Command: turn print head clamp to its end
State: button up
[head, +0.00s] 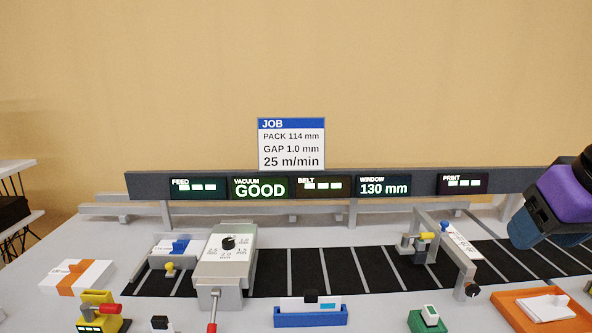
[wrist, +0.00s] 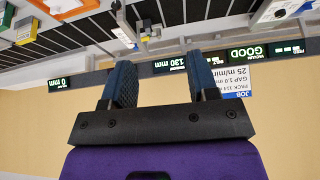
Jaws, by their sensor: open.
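The print head (head: 417,246) is a small grey block on the gantry over the black belt. A yellow lever or knob (head: 427,236) sits on it, and a blue knob (head: 444,226) and a black knob (head: 473,291) are on the gantry bar beside it. I cannot tell for certain which of these is the clamp. My gripper (head: 521,231) is at the right edge in the head view, above the belt, apart from the print head. In the wrist view my gripper (wrist: 162,80) is open, with nothing between its fingers.
The belt (head: 355,270) runs across the table. A grey feeder unit (head: 226,258) stands to the left. An orange tray (head: 508,303) and a blue holder (head: 310,317) are at the front. A display rail (head: 415,184) runs behind.

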aim_at(471, 290)
jog(key=k+j+z, duration=0.2)
jog(key=k, duration=0.2)
jog(key=k+j+z, duration=0.1)
jog(key=k+z, duration=0.15)
jog(key=k, duration=0.15)
